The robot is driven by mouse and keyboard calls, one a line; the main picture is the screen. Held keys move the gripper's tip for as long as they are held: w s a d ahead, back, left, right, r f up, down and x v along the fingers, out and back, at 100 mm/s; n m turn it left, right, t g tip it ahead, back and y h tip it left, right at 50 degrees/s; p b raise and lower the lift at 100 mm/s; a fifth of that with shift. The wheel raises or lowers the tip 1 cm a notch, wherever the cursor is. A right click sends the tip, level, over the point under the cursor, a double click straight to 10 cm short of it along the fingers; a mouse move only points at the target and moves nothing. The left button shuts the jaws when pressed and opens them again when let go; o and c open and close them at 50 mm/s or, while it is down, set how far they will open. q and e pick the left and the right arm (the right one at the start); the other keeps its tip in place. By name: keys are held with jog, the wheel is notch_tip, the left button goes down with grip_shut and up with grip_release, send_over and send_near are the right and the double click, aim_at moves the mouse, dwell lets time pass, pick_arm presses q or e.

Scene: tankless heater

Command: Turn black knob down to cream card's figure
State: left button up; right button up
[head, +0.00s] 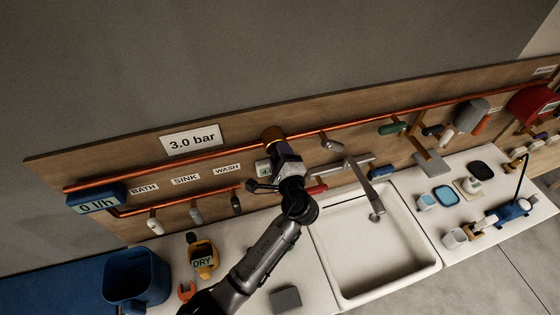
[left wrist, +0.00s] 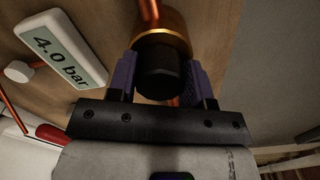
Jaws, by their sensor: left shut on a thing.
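The black knob (left wrist: 157,78) sits on the end of a brass valve body (left wrist: 168,28) in the left wrist view. My left gripper (left wrist: 160,64) is shut on the knob, with one purple finger on each side. In the head view, my left gripper (head: 279,146) covers most of the knob at the copper pipe. A display (left wrist: 61,46) beside the knob reads 4.0 bar; it is mostly hidden behind my gripper in the head view. The cream card (head: 192,139) on the board above the pipe reads 3.0 bar. My right gripper is out of view.
A copper pipe (head: 360,121) runs along the wooden board. A white sink (head: 375,247) with a tap (head: 366,187) lies right of my arm. A blue bucket (head: 134,276) and a yellow DRY item (head: 202,259) stand to the left. A blue meter (head: 96,200) reads 0 l/h.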

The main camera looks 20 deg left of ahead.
pick_arm(q)
jog(key=n+b, duration=0.4)
jog(key=shift+f, duration=0.15)
jog(key=shift+n+b, duration=0.7)
jog(key=shift+n, duration=0.1)
jog(key=o, duration=0.9)
jog(key=shift+r, duration=0.2)
